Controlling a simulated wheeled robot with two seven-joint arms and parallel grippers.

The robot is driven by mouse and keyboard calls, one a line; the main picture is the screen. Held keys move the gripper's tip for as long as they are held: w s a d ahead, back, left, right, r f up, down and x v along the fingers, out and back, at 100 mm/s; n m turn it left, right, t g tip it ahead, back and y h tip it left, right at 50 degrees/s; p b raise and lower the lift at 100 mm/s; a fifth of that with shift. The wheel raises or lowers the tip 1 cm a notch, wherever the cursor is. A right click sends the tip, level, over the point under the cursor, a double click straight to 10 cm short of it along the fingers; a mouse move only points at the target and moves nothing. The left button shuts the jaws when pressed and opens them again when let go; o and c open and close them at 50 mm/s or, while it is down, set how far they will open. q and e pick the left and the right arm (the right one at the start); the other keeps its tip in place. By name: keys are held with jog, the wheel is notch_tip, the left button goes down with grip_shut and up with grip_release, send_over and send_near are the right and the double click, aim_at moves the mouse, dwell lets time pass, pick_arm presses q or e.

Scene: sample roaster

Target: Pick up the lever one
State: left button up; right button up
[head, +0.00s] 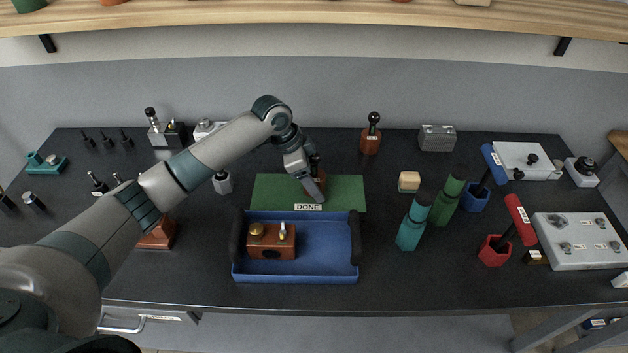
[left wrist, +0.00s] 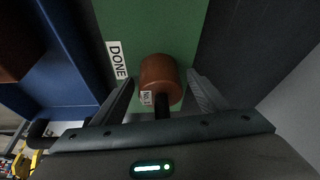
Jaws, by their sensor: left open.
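My left gripper (head: 306,182) is over the green mat (head: 340,190), which bears a DONE label. In the left wrist view my left gripper (left wrist: 160,92) is open. Its fingers stand on either side of a brown, rounded piece (left wrist: 160,80) with a dark stem and a small white label. Whether the fingers touch it is unclear. In the head view this brown piece (head: 319,178) is partly hidden by the gripper. A brown block (head: 270,242) with a brass knob and a small upright lever sits in the blue tray (head: 295,274). My right gripper is not in view.
A similar brown piece with a black ball-topped stem (head: 370,139) stands behind the mat. Teal and green bottles (head: 412,228), a red holder (head: 495,251) and a grey panel (head: 580,255) stand to the right.

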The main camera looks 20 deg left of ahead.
aim_at(314, 169)
pick_arm(q)
jog(key=c, duration=1.4)
jog(key=shift+o, duration=0.2)
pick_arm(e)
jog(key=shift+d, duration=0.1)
pick_arm(q)
jog(key=shift+r, duration=0.15)
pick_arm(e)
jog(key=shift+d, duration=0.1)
